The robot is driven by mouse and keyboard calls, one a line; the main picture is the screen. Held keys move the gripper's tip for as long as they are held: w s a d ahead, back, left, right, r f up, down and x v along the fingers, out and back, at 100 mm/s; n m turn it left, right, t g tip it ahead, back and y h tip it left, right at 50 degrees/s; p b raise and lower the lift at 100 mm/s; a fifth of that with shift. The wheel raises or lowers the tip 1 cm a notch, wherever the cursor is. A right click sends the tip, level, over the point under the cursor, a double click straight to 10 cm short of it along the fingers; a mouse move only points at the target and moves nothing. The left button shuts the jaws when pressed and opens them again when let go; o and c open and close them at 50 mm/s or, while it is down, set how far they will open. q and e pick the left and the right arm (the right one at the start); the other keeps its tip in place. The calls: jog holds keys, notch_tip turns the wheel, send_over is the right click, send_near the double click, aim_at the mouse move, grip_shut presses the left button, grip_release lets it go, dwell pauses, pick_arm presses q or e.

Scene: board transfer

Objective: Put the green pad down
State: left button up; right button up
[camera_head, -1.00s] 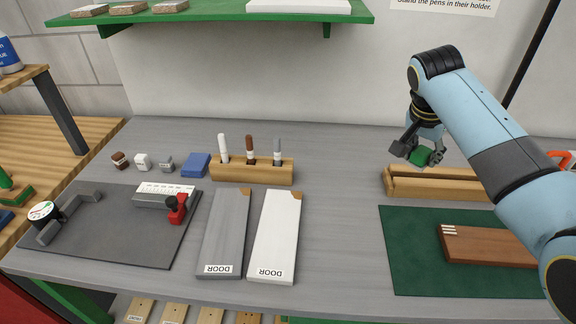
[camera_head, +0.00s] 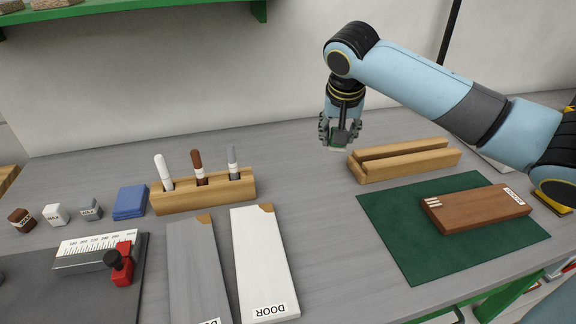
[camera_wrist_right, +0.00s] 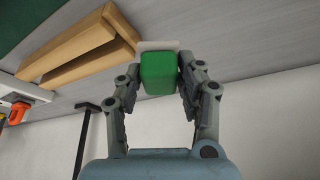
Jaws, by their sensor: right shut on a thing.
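The green pad (camera_wrist_right: 158,74) is between the two fingers of my right gripper (camera_wrist_right: 160,82) in the right wrist view, with a pale strip along its far edge. In the head view my right gripper (camera_head: 340,140) points down above the grey bench, left of the wooden rack. Only a small bit of green shows at its fingertips there. It is shut on the pad. I cannot tell the exact gap between the pad and the bench. My left gripper is not in view.
A grooved wooden rack (camera_head: 404,163) stands right of the gripper. A brown board (camera_head: 478,212) lies on a green mat (camera_head: 385,216). Left are a pen holder (camera_head: 205,192), a blue block (camera_head: 130,203), and grey (camera_head: 192,265) and white (camera_head: 262,255) boards. Bench between holder and rack is clear.

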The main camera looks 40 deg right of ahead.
send_over(293, 170)
jog(key=a, duration=0.1)
jog(key=f, duration=0.6)
jog(key=shift+s+a, duration=0.1)
jog(key=shift+s, duration=0.3)
jog(key=shift+w+f, duration=0.1)
jog(key=shift+f, duration=1.95)
jog(key=o, duration=1.1)
jog(key=shift+f, duration=0.1)
jog(key=v, duration=1.2)
jog(key=shift+p, duration=0.4)
